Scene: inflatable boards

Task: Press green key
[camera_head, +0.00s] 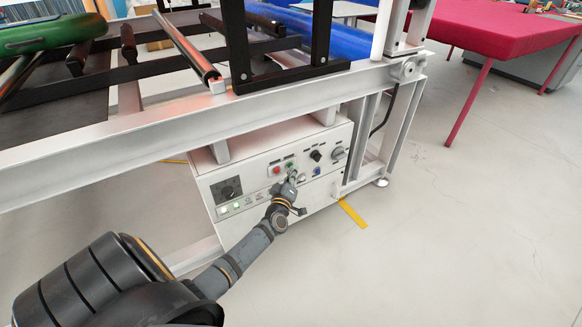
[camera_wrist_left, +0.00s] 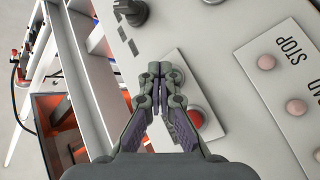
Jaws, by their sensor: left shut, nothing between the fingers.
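A white control box (camera_head: 262,150) hangs under the machine frame. On its front, the head view shows a green key (camera_head: 290,164) right beside a red key (camera_head: 277,171). My left gripper (camera_head: 292,178) is at the panel just below the green key. I cannot tell whether it touches the panel. In the left wrist view the fingers (camera_wrist_left: 160,68) are shut and empty, pointing at the panel. The red key (camera_wrist_left: 196,117) shows just right of the fingers there. The green key is not visible in that view, perhaps hidden behind the fingers. My right gripper is not in view.
A blue key (camera_head: 317,171), a black knob (camera_head: 315,155) and a grey knob (camera_head: 337,153) sit right of the green key. Small lit keys (camera_head: 237,205) are low on the panel's left. The frame beam (camera_head: 300,103) runs above the box. Floor at right is clear.

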